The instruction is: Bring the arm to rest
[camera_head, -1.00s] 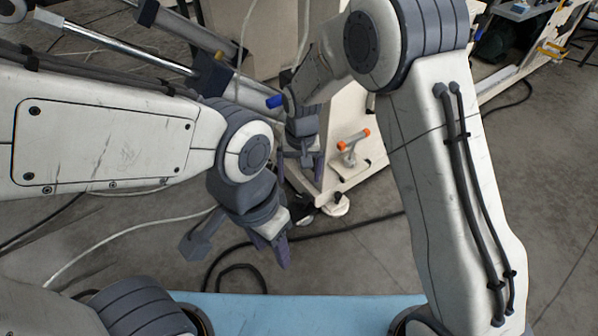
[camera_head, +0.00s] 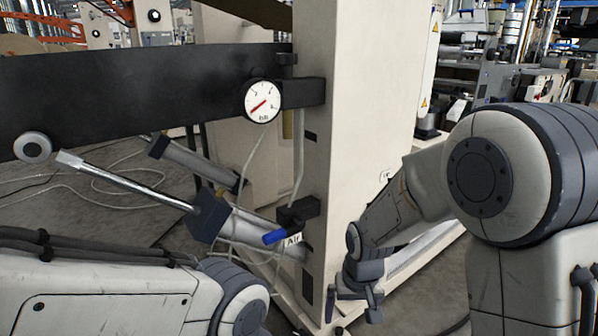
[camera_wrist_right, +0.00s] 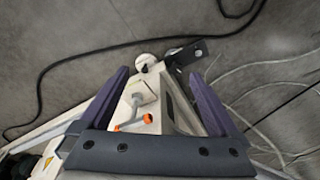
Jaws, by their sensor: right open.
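My right arm (camera_head: 410,200) comes in from the right in the head view and bends down to my right gripper (camera_head: 353,308). The gripper hangs to the right of the machine's cream post and below the blue valve handle, apart from the handle. In the right wrist view the two purple fingers of the right gripper (camera_wrist_right: 160,88) are spread apart with nothing held. My left arm (camera_head: 110,290) shows at the lower left of the head view. Its gripper is out of the frame.
A cream post (camera_head: 345,120) carries a pressure gauge (camera_head: 262,102) and a blue valve handle (camera_head: 275,237) by an "Air" label (camera_head: 293,240). A black beam (camera_head: 130,95) spans the left. An orange-ended fitting (camera_wrist_right: 135,120) shows beyond the right fingers, above the floor.

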